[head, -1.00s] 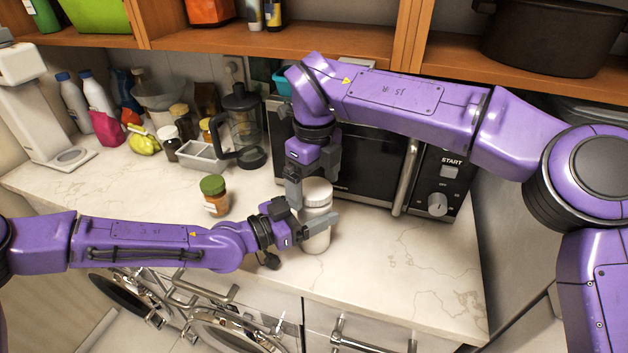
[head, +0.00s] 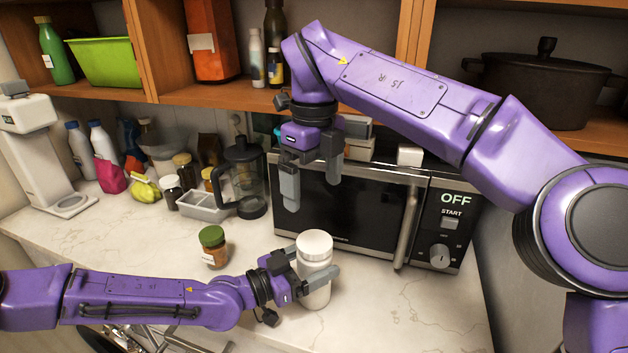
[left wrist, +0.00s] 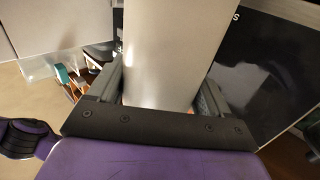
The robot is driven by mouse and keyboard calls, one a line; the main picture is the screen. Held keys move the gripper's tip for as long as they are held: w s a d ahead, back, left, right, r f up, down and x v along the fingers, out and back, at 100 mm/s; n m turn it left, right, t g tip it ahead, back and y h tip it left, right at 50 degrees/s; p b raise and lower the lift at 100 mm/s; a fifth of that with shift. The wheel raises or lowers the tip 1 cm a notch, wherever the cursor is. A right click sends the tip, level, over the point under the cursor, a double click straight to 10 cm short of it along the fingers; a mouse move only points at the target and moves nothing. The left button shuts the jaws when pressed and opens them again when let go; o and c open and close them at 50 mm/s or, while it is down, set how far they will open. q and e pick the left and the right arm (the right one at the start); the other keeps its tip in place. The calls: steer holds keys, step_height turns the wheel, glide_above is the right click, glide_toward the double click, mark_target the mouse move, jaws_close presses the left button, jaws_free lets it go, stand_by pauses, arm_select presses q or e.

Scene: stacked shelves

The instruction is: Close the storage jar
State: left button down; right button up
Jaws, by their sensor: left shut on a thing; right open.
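The white storage jar (head: 316,291) stands upright on the counter in front of the microwave. Its white lid (head: 314,244) sits on top of it and looks level. The jar fills the space between the fingers in the left wrist view (left wrist: 172,50). My right gripper (head: 312,188) is open and empty above the jar, in front of the microwave door, with its fingers pointing down. Whether the lid is fully tight cannot be told.
The microwave (head: 345,205) stands right behind the jar. A small green-lidded jar (head: 213,246) stands to the left, with a glass pitcher (head: 243,180) and a grey tray (head: 203,207) behind it. The counter right of the jar is clear.

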arm_select(q)
jaws_free()
steer(key=b+v, duration=0.3)
steer(key=v, duration=0.7)
steer(key=shift+a, duration=0.2)
steer(key=shift+s+f, duration=0.15)
